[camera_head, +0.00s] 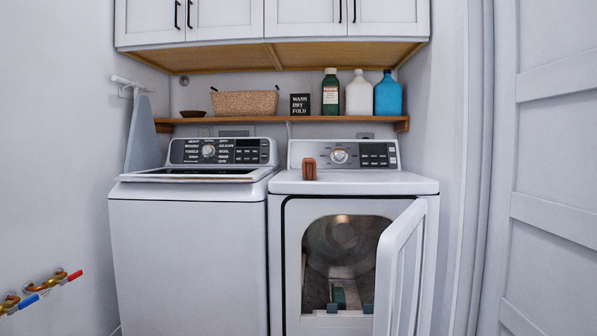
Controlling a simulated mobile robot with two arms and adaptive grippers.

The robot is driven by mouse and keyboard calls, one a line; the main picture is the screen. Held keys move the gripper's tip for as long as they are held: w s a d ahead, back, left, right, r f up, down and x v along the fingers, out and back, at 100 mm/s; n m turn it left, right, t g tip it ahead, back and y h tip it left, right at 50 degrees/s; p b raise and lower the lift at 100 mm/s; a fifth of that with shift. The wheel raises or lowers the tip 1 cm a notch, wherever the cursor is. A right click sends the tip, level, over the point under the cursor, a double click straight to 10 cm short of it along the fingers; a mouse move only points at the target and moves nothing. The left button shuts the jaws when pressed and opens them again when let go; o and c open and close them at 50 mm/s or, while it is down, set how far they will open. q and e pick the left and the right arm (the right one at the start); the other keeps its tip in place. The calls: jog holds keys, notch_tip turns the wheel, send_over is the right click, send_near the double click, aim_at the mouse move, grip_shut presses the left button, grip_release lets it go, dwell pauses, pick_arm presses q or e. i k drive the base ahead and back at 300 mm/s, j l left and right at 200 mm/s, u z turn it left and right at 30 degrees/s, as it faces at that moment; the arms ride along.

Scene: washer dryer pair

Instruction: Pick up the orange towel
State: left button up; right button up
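A small orange-brown folded item (309,169), which looks like the orange towel, stands on top of the dryer near its back left, in front of the control panel. It is upright and nothing touches it from above. The white dryer (405,184) is the right-hand machine.
The dryer door (400,270) stands open toward the front right. A small dark green item (338,294) and grey-blue blocks show low in the opening. The washer (190,240) stands left. A shelf (345,120) holds a basket (245,103) and bottles. Valves (40,288) are at lower left.

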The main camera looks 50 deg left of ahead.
aim_at(308, 163)
jog(key=i+j+u, duration=0.1)
jog(key=u, duration=0.3)
jog(key=i+u, duration=0.25)
jog(key=u, duration=0.15)
jog(key=i+u, duration=0.15)
jog(key=u, duration=0.25)
jog(key=i+j+u, duration=0.15)
jog(key=u, duration=0.35)
jog(key=i+u, duration=0.45)
jog(key=i+j+z, duration=0.15)
jog(key=z, duration=0.2)
jog(key=i+j+z, duration=0.25)
jog(key=z, duration=0.15)
jog(key=i+j+z, duration=0.4)
jog(key=j, duration=0.35)
jog(key=i+l, duration=0.05)
jog(key=i, duration=0.05)
